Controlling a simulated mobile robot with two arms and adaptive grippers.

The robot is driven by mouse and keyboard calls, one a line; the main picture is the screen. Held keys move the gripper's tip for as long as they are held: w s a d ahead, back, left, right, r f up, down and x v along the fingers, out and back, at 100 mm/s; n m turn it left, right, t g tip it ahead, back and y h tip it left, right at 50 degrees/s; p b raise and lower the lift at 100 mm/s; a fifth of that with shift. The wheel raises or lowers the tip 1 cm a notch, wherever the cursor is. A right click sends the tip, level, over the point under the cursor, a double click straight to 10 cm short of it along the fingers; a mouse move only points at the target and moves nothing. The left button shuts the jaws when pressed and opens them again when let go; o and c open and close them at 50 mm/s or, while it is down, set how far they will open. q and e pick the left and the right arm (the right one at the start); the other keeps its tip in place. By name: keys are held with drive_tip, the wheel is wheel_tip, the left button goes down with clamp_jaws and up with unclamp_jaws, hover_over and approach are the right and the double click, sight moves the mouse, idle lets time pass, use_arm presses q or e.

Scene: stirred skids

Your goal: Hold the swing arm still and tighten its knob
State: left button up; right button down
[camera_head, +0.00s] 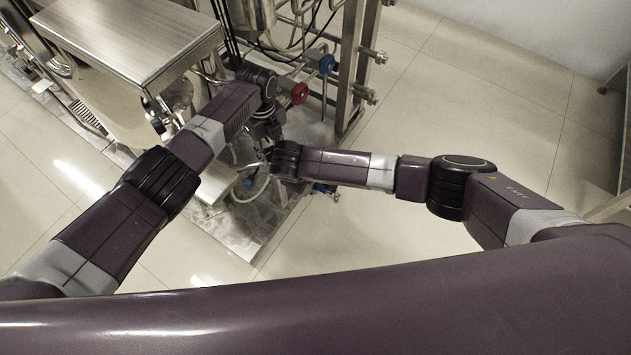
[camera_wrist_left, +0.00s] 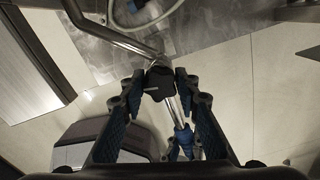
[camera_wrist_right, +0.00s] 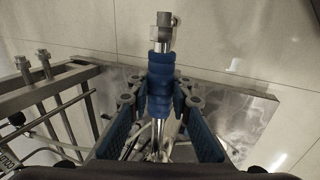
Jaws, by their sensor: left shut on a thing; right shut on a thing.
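The swing arm is a bright steel tube with a blue sleeve (camera_wrist_right: 160,85) and a steel fitting at its end in the right wrist view. My right gripper (camera_wrist_right: 160,100) is shut on the sleeve, one finger on each side. The black lobed knob (camera_wrist_left: 160,83) sits at the tube's joint in the left wrist view. My left gripper (camera_wrist_left: 160,92) has its fingers on both sides of the knob and is shut on it. In the head view my wrists largely hide the knob and swing arm.
A steel box with a flat top (camera_head: 130,35) stands at upper left. A red valve handle (camera_head: 299,93) and a blue one (camera_head: 327,64) are close to my wrists, beside the steel frame (camera_head: 350,65). The tiled floor (camera_head: 440,110) at right is clear.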

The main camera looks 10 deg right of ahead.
use_arm(q)
drive_tip(key=o, duration=1)
drive_tip(key=shift+c, duration=0.2)
drive_tip(key=shift+n, duration=1.7)
drive_tip(key=n, duration=0.3)
drive_tip(key=c, duration=1)
drive_tip(key=shift+o, duration=0.2)
